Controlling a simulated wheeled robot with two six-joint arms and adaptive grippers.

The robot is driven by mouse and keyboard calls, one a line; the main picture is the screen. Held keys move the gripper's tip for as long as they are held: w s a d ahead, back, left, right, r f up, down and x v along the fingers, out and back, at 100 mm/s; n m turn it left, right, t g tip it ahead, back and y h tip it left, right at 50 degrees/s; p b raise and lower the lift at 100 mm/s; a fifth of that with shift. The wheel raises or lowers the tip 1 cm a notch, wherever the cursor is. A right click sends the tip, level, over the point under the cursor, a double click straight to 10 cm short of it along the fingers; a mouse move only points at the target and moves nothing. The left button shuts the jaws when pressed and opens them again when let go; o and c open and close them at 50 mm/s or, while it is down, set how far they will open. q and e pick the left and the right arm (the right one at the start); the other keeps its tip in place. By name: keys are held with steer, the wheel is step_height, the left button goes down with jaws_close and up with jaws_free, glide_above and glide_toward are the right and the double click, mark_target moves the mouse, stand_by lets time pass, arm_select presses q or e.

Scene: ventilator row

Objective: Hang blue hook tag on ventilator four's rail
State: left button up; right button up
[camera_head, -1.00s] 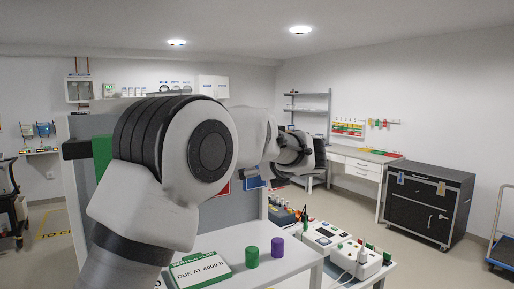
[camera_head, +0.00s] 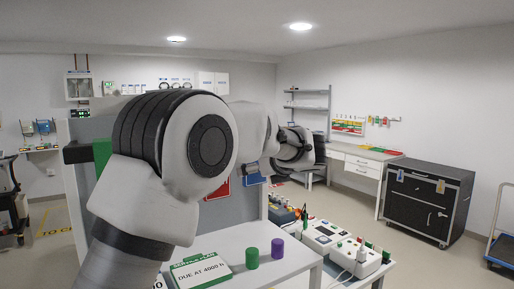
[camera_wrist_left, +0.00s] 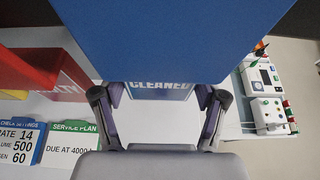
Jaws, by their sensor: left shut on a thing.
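The blue tag (camera_wrist_left: 155,40), lettered CLEANED on its lower part, fills the top middle of the left wrist view. My left gripper (camera_wrist_left: 157,93) is shut on it, with one finger on each side. In the head view a blue tag (camera_head: 253,180) shows below my left forearm, and the gripper there is mostly hidden by the arm. A red tag (camera_head: 218,187) is left of it, and a red FAULTY piece shows in the left wrist view (camera_wrist_left: 35,70). The tag's hook and ventilator four's rail cannot be made out. My right gripper is in neither view.
A white bench holds a green-edged card (camera_head: 203,270), a green cylinder (camera_head: 252,258) and a purple cylinder (camera_head: 277,248). Ventilator-like devices (camera_head: 360,257) with coloured knobs stand to the right. A black wheeled cabinet (camera_head: 428,203) stands on open floor farther right.

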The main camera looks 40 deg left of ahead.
arm_select(q)
steer(key=shift+r, duration=0.35)
steer(key=s+d+p, duration=0.1)
steer(key=s+d, duration=0.2)
steer(key=d, duration=0.5)
steer(key=shift+s+d+p, duration=0.2)
steer(key=shift+s+p, duration=0.05)
steer(key=shift+p, duration=0.05)
stand_by(0.6)
steer(key=shift+f, duration=0.1)
